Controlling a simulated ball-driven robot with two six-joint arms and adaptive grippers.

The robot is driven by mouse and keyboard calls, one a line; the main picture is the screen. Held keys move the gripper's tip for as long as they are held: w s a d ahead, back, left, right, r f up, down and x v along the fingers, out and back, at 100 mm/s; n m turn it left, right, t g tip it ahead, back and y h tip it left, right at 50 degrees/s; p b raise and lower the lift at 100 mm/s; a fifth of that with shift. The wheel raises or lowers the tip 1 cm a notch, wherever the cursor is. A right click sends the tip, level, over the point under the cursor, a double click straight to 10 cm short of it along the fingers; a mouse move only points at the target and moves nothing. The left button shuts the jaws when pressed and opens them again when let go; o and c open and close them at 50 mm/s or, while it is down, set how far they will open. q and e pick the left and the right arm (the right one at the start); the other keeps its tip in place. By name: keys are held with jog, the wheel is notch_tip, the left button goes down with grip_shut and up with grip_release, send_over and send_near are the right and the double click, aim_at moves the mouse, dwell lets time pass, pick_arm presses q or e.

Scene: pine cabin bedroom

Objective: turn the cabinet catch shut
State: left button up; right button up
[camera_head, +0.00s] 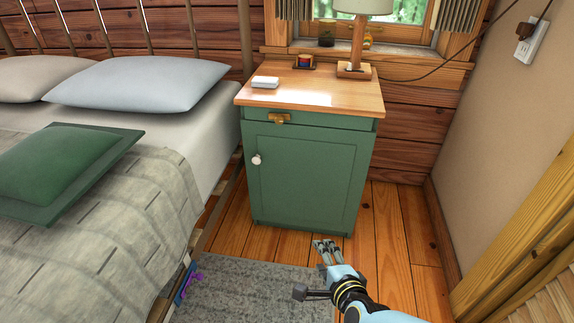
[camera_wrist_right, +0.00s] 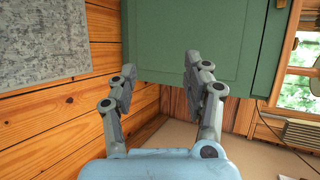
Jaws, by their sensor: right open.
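The green cabinet (camera_head: 315,185) stands beside the bed, with a wooden top, a narrow drawer front and a door that looks closed. A brass fitting (camera_head: 281,118), which looks like the catch, sits on the drawer front just above the door; its exact turn is too small to tell. A white round knob (camera_head: 257,160) is on the door's left side. My right gripper (camera_head: 326,246) is open and empty, low in front of the cabinet and apart from it. In the right wrist view the open fingers (camera_wrist_right: 161,72) point at the green cabinet (camera_wrist_right: 200,40); the catch is not visible there. My left gripper is not in view.
The bed (camera_head: 130,220) is close on the left, the wall (camera_head: 480,130) on the right. A grey rug (camera_head: 250,290) lies in front.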

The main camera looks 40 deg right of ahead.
jog(key=w+d+r+m+t+h+b, duration=0.25)
jog(key=w+r+m+h+b, duration=0.3)
jog(key=w+m, duration=0.65)
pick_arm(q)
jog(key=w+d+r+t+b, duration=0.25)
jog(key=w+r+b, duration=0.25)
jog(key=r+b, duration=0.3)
pick_arm(e)
jog(key=m+g+h+b, duration=0.2)
jog(key=m+h+b, duration=0.1)
jog(key=m, duration=0.8)
send_near(279, 121)
jog(key=b+x, duration=0.1)
jog(key=x, duration=0.2)
jog(key=b+x, duration=0.1)
jog(key=x, duration=0.3)
jog(key=shift+w+d+f+b, duration=0.1)
jog(key=shift+w+f+b, duration=0.1)
jog(key=shift+b, duration=0.1)
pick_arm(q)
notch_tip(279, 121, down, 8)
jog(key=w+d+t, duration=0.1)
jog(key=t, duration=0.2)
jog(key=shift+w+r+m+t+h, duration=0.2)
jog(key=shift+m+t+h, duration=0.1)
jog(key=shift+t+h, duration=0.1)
pick_arm(e)
jog(key=shift+x, duration=0.8)
jog(key=shift+r, duration=0.2)
grip_shut()
